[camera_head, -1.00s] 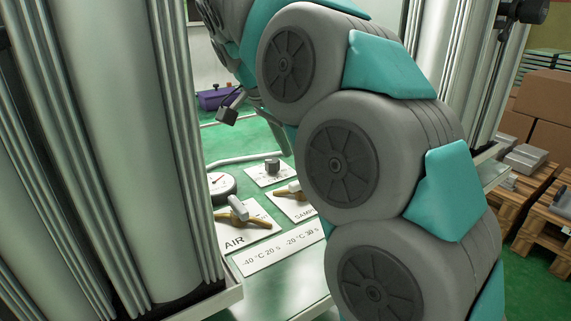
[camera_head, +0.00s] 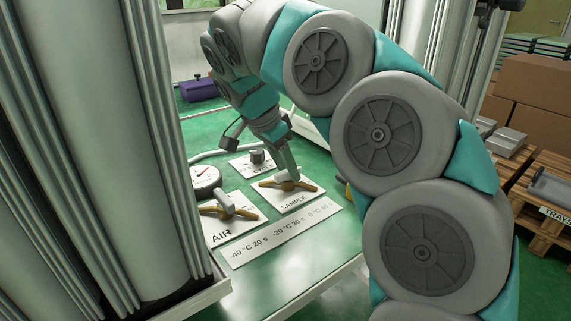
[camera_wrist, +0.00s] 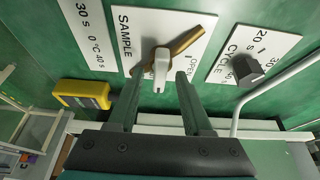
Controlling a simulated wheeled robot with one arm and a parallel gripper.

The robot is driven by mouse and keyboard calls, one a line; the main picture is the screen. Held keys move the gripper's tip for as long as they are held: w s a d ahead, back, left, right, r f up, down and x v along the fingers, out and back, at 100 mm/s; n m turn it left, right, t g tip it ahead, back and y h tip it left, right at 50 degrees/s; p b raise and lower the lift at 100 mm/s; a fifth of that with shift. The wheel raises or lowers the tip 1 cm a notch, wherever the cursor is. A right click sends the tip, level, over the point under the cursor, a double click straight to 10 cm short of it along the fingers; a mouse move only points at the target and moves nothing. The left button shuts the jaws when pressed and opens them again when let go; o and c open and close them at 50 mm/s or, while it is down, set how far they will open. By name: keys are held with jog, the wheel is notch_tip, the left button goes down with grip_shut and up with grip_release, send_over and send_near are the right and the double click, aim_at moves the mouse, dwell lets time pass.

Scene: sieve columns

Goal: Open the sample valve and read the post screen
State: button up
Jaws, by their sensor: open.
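The sample valve (camera_head: 297,186) sits on a white plate marked SAMPLE on the green panel, with a brass lever and a pale handle. In the wrist view the sample valve (camera_wrist: 187,42) has its brass bar slanting towards the word OPEN, and its pale handle points down between my fingertips. My gripper (camera_wrist: 160,78) is open, one finger on each side of the handle; I cannot tell whether either touches it. In the head view my gripper (camera_head: 287,170) reaches down at the valve, and its tips are partly hidden. I cannot identify a post screen in either view.
The AIR valve (camera_head: 228,208) and a round gauge (camera_head: 205,178) are to the left. The CYCLE knob (camera_head: 257,156) is behind. A yellow device (camera_wrist: 82,94) is beside the SAMPLE plate in the wrist view. Tall metal columns (camera_head: 95,130) stand close on the left.

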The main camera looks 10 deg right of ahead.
grip_shut()
dwell(0.4)
